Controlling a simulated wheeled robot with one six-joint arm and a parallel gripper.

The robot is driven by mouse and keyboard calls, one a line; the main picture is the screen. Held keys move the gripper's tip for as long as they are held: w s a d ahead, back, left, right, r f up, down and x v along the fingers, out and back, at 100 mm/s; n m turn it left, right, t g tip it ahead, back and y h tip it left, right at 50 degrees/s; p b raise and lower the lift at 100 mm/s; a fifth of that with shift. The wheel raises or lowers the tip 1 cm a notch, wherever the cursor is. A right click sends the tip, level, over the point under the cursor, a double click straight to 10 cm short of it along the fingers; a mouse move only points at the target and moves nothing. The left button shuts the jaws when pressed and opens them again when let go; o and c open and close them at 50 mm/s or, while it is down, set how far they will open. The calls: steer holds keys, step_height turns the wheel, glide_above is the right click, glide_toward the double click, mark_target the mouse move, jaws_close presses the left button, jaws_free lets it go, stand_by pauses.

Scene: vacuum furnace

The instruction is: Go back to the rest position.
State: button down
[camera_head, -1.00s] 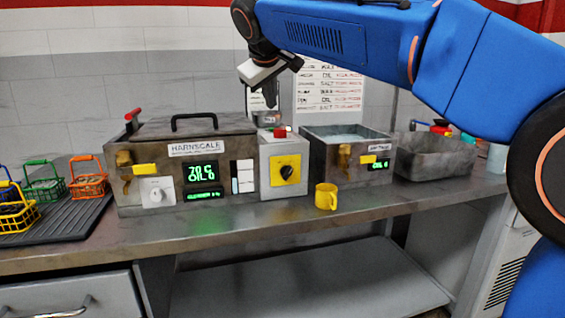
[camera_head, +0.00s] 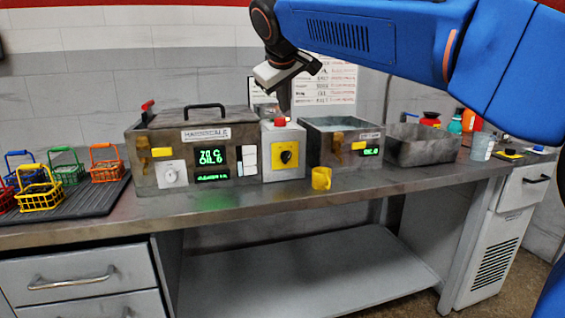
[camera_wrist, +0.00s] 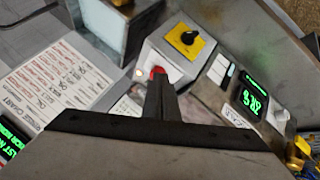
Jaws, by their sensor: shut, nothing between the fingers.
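My gripper (camera_head: 284,98) is at the end of my blue arm, over the grey control box (camera_head: 272,167) with the red button (camera_head: 280,122). In the head view its narrow fingers point down just above the button. The wrist view shows the shut fingers (camera_wrist: 158,92) against the red button (camera_wrist: 157,73) in the picture; whether they touch it, I cannot tell. Nothing shows between the fingers. The yellow panel with a black knob (camera_head: 289,154) is on the box's front.
The lidded furnace (camera_head: 207,135) stands left of the box, an open tank (camera_head: 318,147) and a grey basin (camera_head: 428,153) right. A yellow mug (camera_head: 321,178) is near the bench's front edge. Coloured wire baskets (camera_head: 106,164) stand on a dark mat (camera_head: 95,200) at left.

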steer(key=s+d+f+m+g, duration=0.1)
steer(key=s+d+f+m, duration=0.1)
steer(key=s+d+f, duration=0.7)
steer(key=s+d+f+m+g, duration=0.1)
steer(key=s+d+f, duration=0.5)
steer(key=d, duration=0.5)
steer(key=s+d+f+m+g, duration=0.1)
steer(key=s+d+f, duration=0.3)
steer(key=s+f, duration=0.7)
steer(key=s+d+f+m+g, duration=0.1)
steer(key=s+d+f+m, duration=0.3)
steer(key=s+f, duration=0.7)
steer(key=shift+d, duration=0.25)
stand_by(1.0)
